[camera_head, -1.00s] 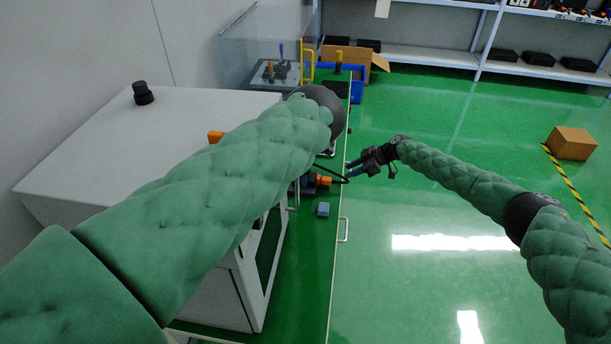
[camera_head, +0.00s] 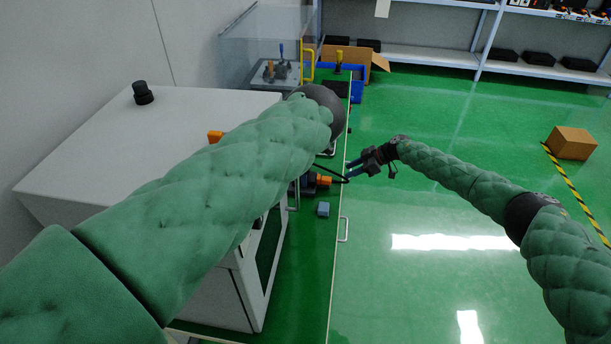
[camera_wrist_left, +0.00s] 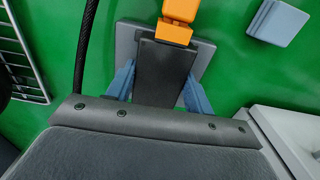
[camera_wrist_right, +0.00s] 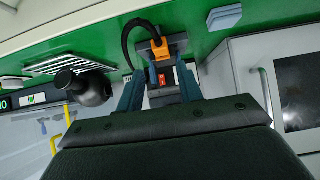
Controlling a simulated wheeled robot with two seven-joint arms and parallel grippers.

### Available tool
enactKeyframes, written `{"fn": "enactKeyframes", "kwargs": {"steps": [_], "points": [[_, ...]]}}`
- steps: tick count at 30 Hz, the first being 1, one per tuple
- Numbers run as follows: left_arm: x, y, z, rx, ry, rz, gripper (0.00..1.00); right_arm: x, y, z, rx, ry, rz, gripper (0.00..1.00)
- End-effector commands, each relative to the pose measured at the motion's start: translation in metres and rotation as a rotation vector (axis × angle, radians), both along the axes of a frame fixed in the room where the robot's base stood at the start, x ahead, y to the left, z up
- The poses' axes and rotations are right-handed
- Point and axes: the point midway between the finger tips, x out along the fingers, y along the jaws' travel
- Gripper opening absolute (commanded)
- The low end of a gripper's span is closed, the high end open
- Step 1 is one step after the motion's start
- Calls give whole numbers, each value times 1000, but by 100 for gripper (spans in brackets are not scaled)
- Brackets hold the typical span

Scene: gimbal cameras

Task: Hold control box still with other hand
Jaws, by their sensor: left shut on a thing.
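The control box is a dark block with an orange connector on a grey plate. In the left wrist view, the dark block (camera_wrist_left: 163,72) sits between the two blue fingers of my left gripper (camera_wrist_left: 161,88), which is shut on it. In the head view my left arm hides most of that gripper; the orange connector (camera_head: 323,180) shows beside it. My right gripper (camera_head: 352,170) is open and empty, just right of the connector, past the bench edge. In the right wrist view, the box with a red switch (camera_wrist_right: 162,78) appears between and beyond the right fingers (camera_wrist_right: 160,92).
A black cable (camera_wrist_right: 127,42) loops from the connector. A small grey-blue block (camera_head: 323,209) lies on the green bench nearby. A large white cabinet (camera_head: 100,150) stands left. A bench handle (camera_head: 343,230) sticks out at the edge.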

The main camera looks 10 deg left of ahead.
Motion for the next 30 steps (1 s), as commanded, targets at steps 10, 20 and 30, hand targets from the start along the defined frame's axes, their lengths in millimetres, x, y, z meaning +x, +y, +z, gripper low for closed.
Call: {"fn": "enactKeyframes", "kwargs": {"steps": [10,20,30], "points": [[0,0,0,0,1,0,26,-20,6,-30,14,37,-3,51],[0,0,0,0,1,0,26,-13,4,-32,157,73,-95,51],[0,0,0,0,1,0,26,10,-33,-2,236,25,-73,51]]}}
